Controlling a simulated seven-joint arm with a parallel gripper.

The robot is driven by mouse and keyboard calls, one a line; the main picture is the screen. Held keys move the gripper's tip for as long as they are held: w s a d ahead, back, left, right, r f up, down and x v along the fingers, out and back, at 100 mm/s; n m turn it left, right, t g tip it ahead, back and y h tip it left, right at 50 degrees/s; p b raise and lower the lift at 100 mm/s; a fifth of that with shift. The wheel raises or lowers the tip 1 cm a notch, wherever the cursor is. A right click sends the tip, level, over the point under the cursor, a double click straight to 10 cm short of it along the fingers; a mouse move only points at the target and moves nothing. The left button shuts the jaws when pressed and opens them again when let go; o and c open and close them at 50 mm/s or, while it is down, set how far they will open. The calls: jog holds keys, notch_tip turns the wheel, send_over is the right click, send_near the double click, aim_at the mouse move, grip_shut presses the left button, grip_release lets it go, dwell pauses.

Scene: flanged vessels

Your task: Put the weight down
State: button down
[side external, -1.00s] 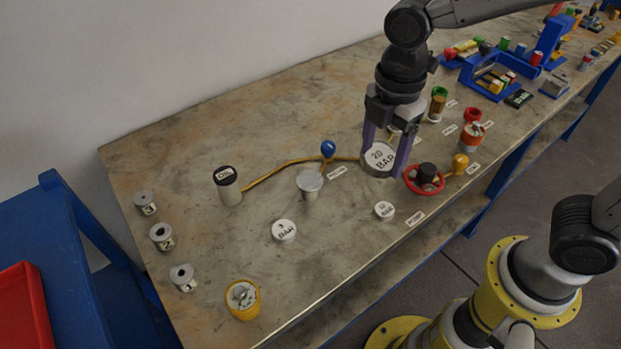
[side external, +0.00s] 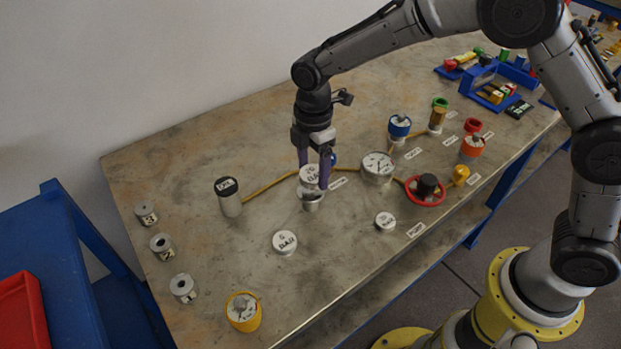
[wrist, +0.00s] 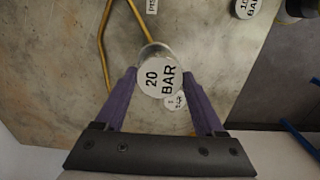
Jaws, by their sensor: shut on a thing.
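My gripper (side external: 316,182) is shut on the white-faced disc weight marked "20 BAR" (side external: 311,176). The wrist view shows the same weight (wrist: 160,78) between my purple fingers (wrist: 163,97). In the side view it is just above the short metal cylinder (side external: 313,203), near the middle of the bench. I cannot tell whether the weight touches the cylinder top. A 5 BAR weight (side external: 285,242) lies on the bench in front, and a smaller white-topped weight (side external: 385,221) lies to the right; the wrist view reads 10 BAR on a weight (wrist: 247,7).
A blue-topped fitting (side external: 399,128) is behind the gauge.

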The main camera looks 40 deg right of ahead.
aim_at(311, 172)
jog(key=shift+w+a+f, duration=0.15)
jog(key=shift+w+f, duration=0.25)
jog(key=shift+f, duration=1.4)
jog(key=shift+f, duration=0.15)
grip_release()
jog(key=shift+s, duration=0.1)
